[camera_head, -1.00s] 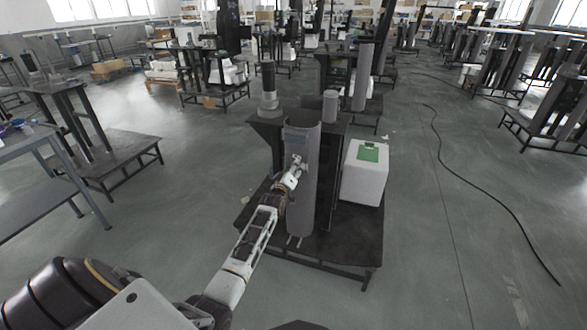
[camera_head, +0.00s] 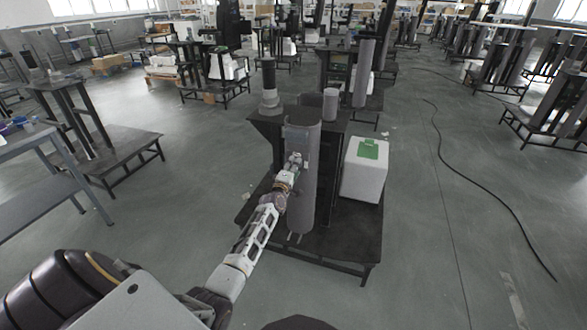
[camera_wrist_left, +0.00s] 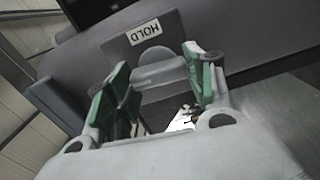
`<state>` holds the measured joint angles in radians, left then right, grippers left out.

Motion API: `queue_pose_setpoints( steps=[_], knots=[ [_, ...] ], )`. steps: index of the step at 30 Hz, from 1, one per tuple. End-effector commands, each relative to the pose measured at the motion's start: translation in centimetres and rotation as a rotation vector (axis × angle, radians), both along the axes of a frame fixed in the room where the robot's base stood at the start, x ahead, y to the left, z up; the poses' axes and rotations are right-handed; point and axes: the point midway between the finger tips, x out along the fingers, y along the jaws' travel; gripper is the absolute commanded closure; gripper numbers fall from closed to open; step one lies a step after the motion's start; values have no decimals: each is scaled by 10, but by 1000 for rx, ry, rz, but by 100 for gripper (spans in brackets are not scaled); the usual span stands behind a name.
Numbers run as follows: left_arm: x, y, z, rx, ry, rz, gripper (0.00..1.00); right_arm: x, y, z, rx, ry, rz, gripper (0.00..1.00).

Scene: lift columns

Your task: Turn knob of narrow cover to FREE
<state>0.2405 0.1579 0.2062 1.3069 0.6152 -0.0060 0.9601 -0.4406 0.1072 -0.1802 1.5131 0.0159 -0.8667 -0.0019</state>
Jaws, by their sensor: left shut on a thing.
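The narrow cover (camera_head: 302,190) is a tall, upright grey curved panel on the front of the lift column. My left gripper (camera_head: 296,163) reaches its upper middle part. In the left wrist view, my left gripper (camera_wrist_left: 157,80) has its green-padded fingers on either side of a grey knob (camera_wrist_left: 160,72) and is shut on it. A label reading HOLD (camera_wrist_left: 143,27) sits on a dark plate beside the knob and appears upside down and tilted. No FREE label is visible. My right gripper is not in view.
The column stands on a dark platform (camera_head: 345,257). A white box (camera_head: 364,178) with a green patch stands to its right. A grey table (camera_head: 40,195) is at the left. A black cable (camera_head: 470,182) lies on the open floor at the right.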

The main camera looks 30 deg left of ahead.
Motion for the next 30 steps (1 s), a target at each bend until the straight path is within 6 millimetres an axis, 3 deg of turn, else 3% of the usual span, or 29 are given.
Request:
queue_pose_setpoints(
  steps=[8,21,22,27,30],
  knots=[
    [0,1,-1,-96,-23,1,70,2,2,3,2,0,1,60],
    [0,1,-1,-112,-27,1,70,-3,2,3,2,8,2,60],
    [0,1,-1,-112,-27,1,45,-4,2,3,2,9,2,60],
    [0,0,-1,-110,-26,1,25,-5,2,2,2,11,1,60],
    [0,0,-1,-110,-26,1,25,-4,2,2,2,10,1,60]
  ],
)
